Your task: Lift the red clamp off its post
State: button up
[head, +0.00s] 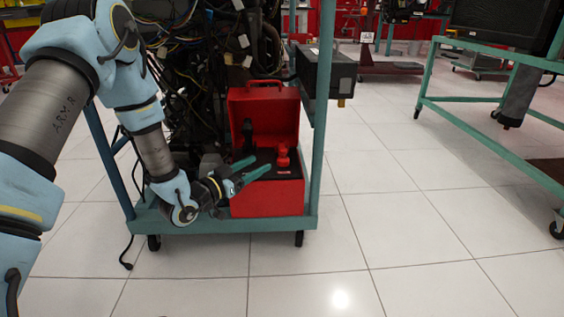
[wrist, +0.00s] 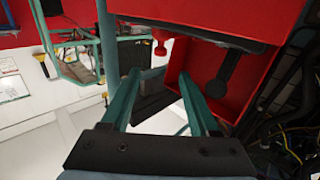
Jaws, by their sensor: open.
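The red clamp (head: 283,155) stands upright inside an open red box (head: 267,198), on the right side of a dark surface. Its post is hidden beneath it. A small red knobbed part, which looks like the clamp (wrist: 160,42), shows beyond the fingertips in the wrist view. My gripper (head: 262,163) reaches in from the left at the front of the box, its teal fingers spread and empty. In the wrist view my gripper (wrist: 160,76) has a clear gap between its fingers. The fingertips are close to the clamp but appear apart from it.
A black clamp or handle (head: 247,134) stands left of the red clamp. The raised red lid (head: 264,112) is behind. The box sits on a teal wheeled frame (head: 318,150) with wiring above and a dark box (head: 328,72) at upper right.

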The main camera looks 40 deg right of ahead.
aim_at(281, 151)
jog(key=d+b, duration=0.1)
jog(key=d, duration=0.2)
jog(key=d+b, duration=0.1)
jog(key=d, duration=0.3)
jog(key=w+d+b, duration=0.1)
jog(key=d, duration=0.2)
jog(key=shift+d+r+b, duration=0.1)
jog(key=shift+d+b, duration=0.05)
jog(key=shift+b, duration=0.2)
grip_shut()
dwell(0.9)
